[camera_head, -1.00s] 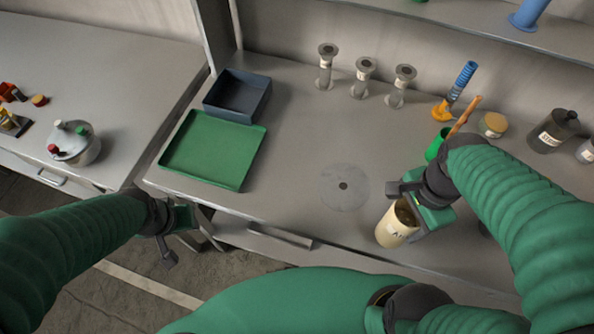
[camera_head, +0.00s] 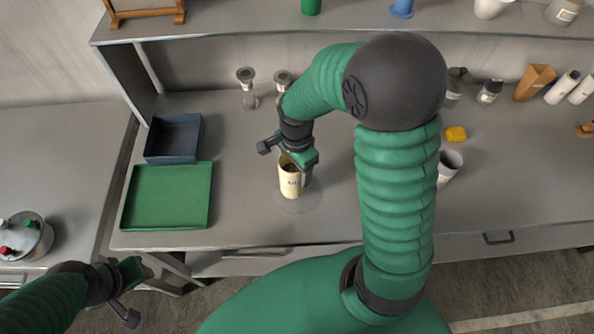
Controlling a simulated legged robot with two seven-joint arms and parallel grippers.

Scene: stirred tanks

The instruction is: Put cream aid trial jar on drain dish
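The cream jar (camera_head: 289,182) has a dark label mark and an open-looking top. My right gripper (camera_head: 294,163) is shut on it near its rim. The jar is upright over the round grey drain dish (camera_head: 303,204), most of which is hidden behind the jar and the gripper. I cannot tell whether the jar's base touches the dish. My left gripper (camera_head: 132,292) is empty, with its fingers apart, low at the left in front of the bench.
A green tray (camera_head: 168,196) and a blue-grey bin (camera_head: 173,138) stand left of the dish. Grey flanged pieces (camera_head: 248,90) stand behind. A shelf (camera_head: 240,24) runs above the back.

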